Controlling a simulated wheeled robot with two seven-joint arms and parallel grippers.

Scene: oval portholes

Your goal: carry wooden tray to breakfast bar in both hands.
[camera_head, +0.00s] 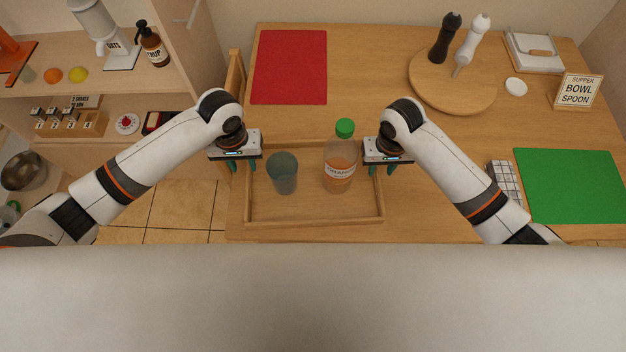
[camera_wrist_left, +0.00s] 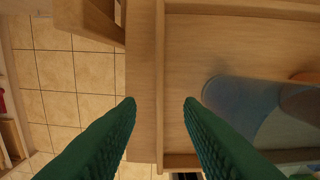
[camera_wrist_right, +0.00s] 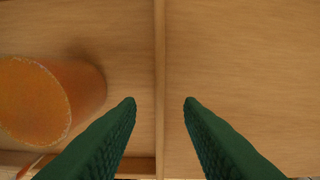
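The wooden tray (camera_head: 310,219) sits on the near left part of the wooden table. On it stand a blue-grey glass (camera_head: 284,175) and an orange bottle with a green cap (camera_head: 341,165). My left gripper (camera_head: 243,166) is above the tray's left wall; in the left wrist view its open fingers (camera_wrist_left: 160,102) are either side of that wall (camera_wrist_left: 160,60). My right gripper (camera_head: 382,168) is above the right wall; in the right wrist view its open fingers (camera_wrist_right: 160,102) are either side of that wall (camera_wrist_right: 160,50). I cannot tell whether the fingertips touch the walls.
A red mat (camera_head: 290,66), a round board (camera_head: 470,93) with two mills, a green mat (camera_head: 572,185), a sign (camera_head: 577,91) and a checkered block (camera_head: 505,180) are on the table (camera_head: 370,60). A chair back (camera_head: 236,75) stands at the left edge. Shelves (camera_head: 160,85) are further left.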

